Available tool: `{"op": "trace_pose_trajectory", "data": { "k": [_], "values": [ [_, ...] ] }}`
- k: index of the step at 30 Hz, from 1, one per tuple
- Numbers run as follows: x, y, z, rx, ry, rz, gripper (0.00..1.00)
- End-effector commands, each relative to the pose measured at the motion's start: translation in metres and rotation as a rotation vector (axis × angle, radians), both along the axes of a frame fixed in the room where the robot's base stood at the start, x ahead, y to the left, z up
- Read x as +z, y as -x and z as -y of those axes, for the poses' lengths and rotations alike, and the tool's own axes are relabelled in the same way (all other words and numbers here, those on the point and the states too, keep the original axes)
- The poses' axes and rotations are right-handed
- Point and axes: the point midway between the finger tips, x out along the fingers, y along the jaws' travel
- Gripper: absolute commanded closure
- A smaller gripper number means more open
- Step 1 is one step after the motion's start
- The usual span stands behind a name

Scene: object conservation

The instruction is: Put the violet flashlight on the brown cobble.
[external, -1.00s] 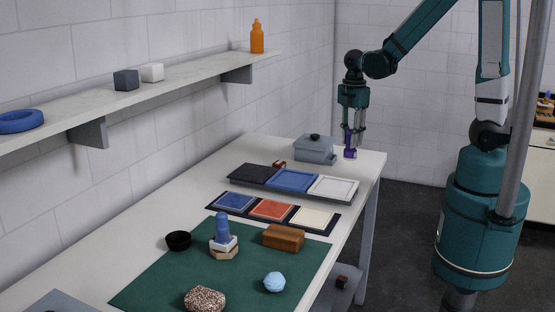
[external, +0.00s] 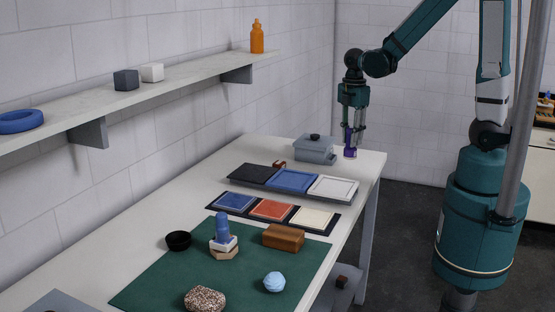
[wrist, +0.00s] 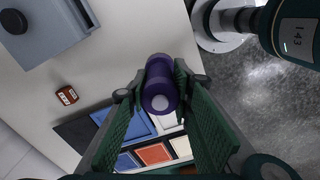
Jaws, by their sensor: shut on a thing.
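The violet flashlight (external: 350,153) stands upright at the far right corner of the white table. In the wrist view the flashlight (wrist: 160,82) is between the two green finger pads, its round end facing the camera. My gripper (external: 353,138) points down over it and is shut on it; in the wrist view my gripper (wrist: 160,95) has a finger at each side. A speckled brown stone (external: 205,299), which looks like the brown cobble, lies at the front edge of the green mat (external: 155,280), far from my gripper.
A grey lidded box (external: 315,151) stands left of the flashlight. Colored trays (external: 291,180) and panels (external: 271,210) lie between it and the mat.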

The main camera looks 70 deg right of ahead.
Motion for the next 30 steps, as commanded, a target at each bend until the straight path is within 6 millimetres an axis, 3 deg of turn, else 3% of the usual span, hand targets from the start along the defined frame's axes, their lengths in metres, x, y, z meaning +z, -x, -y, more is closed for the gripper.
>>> {"op": "trace_pose_trajectory", "data": {
  "k": [10, 17, 30],
  "values": [
    [0.001, -0.005, -0.003, 0.008, 0.0, 0.0, 0.91],
    [0.005, -0.026, -0.019, 0.044, 0.0, 0.0, 0.91],
    [0.018, -0.1, -0.091, 0.179, 0.0, 0.0, 0.91]
  ]
}}
